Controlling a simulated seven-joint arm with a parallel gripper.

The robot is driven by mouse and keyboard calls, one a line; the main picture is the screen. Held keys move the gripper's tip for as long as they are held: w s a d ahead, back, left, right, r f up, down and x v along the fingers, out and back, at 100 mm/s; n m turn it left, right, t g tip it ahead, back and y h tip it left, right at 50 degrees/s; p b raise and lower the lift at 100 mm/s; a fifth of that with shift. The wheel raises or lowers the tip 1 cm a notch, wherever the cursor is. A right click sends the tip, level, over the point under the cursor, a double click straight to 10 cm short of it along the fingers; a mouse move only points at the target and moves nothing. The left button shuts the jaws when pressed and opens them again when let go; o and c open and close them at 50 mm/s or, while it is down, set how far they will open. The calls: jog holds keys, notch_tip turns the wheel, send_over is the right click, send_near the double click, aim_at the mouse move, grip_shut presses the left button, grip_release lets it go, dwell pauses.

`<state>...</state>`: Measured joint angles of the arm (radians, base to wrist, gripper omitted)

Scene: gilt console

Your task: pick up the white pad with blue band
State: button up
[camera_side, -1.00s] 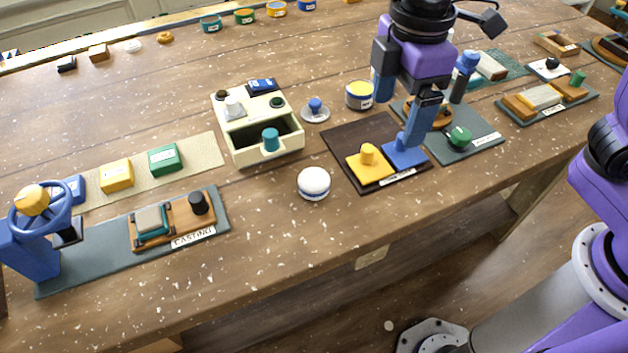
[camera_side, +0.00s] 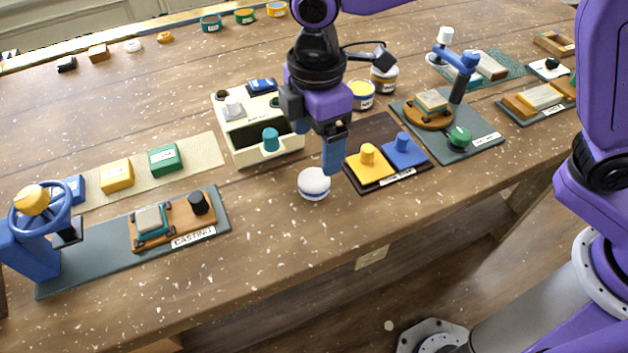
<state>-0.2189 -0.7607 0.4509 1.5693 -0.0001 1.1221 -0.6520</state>
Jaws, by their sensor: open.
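The white pad with blue band (camera_side: 313,184) is a small round white piece with a blue stripe around its lower side. It rests on the wooden table near the front edge, in front of the cream box. My gripper (camera_side: 332,168) is open and empty, pointing down just above and slightly right of the pad. Its blue fingers line up one behind the other in this view, so the gap between them is hard to see. One finger appears close to the pad's right upper edge; I cannot tell whether they touch.
Left is the CASTING board (camera_side: 100,267). Bare table surrounds the pad's front and left.

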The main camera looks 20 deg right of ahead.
aim_at(314, 178)
notch_tip(314, 178, down, 10)
jog(key=shift+w+a+r, duration=0.1)
jog(key=shift+w+r, duration=0.05)
dwell(0.4)
jog(key=c, duration=1.1)
